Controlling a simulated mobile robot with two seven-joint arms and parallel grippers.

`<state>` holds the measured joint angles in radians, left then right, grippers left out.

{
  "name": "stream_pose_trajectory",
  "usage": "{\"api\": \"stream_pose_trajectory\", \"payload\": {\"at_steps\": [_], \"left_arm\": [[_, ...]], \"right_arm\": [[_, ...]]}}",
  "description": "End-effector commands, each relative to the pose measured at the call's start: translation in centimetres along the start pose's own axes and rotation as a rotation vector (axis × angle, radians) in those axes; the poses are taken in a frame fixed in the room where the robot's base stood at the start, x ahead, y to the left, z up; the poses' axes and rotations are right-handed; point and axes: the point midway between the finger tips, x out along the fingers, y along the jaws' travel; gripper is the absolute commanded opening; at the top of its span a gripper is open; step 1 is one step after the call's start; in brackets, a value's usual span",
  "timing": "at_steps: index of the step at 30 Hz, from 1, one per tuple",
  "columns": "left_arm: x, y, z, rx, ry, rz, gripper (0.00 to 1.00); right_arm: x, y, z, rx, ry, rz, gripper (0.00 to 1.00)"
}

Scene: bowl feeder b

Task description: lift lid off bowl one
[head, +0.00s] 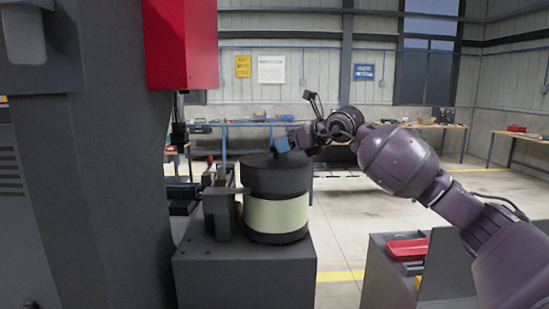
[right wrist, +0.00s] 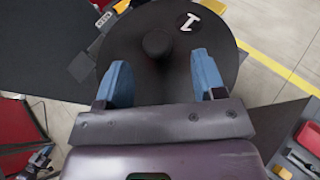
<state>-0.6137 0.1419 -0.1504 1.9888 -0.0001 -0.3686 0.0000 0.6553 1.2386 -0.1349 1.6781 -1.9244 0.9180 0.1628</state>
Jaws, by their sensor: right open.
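Bowl one (head: 276,214) is a dark cylinder with a pale band, upright on a grey pedestal. Its dark round lid (right wrist: 150,22) lies on top, with a small round knob (right wrist: 158,44) and a white "1" mark (right wrist: 188,22). My right gripper (head: 283,146) is over the lid in the head view. In the right wrist view its two blue fingers (right wrist: 160,78) are open, with the knob ahead of them, between their lines. Nothing is held. I cannot tell the exact height above the lid. My left gripper is not in view.
The grey pedestal (head: 245,275) carries the bowl and a bracket (head: 222,210) just left of it. A large grey machine column (head: 110,190) with a red box (head: 182,45) stands at left. A red tray (head: 408,249) lies at lower right. Open floor lies behind.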

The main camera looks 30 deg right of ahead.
Motion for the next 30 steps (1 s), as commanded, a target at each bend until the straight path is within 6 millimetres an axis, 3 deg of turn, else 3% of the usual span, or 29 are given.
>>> {"api": "stream_pose_trajectory", "payload": {"at_steps": [7, 16, 26, 30], "left_arm": [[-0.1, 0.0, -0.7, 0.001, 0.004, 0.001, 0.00], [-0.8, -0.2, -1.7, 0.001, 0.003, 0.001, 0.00], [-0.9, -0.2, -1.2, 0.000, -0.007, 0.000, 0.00], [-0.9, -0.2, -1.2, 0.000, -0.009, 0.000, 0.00]], "right_arm": [[1.5, 0.2, 0.2, 0.000, -0.001, 0.002, 0.63], [5.3, 0.3, 0.3, 0.001, -0.001, 0.002, 0.63], [5.9, 0.3, 0.1, -0.001, 0.000, 0.000, 0.63], [5.9, 0.3, 0.1, -0.001, 0.000, 0.000, 0.43]]}}
